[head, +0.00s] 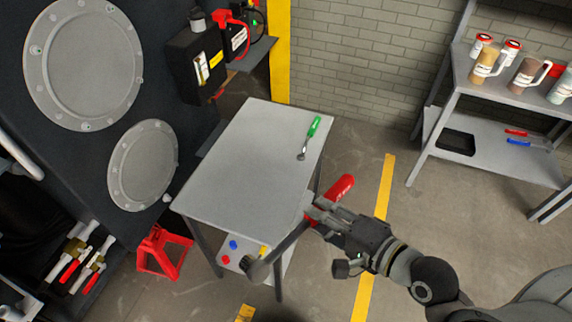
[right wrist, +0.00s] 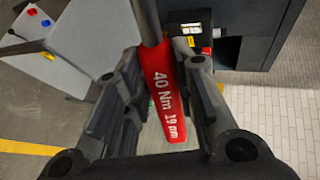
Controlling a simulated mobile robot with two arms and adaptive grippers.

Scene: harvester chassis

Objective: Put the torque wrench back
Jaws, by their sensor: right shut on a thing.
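The torque wrench has a red handle (head: 342,186), marked "40 Nm 19 mm" in the right wrist view (right wrist: 166,96), and a grey shaft. My right gripper (head: 320,208) is shut on the red handle. In the head view the wrench is held beside the front right edge of the grey table (head: 225,165), its shaft slanting down left to a dark head (head: 260,270). In the right wrist view the handle lies between the fingers (right wrist: 155,85). My left gripper is not in view.
A green-handled ratchet (head: 313,127) lies on the otherwise clear tabletop. A red jack stand (head: 163,250) stands on the floor left of the table. Red-and-white-handled tools (head: 82,258) sit at the lower left. A shelf (head: 500,150) with jugs and tools stands at right.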

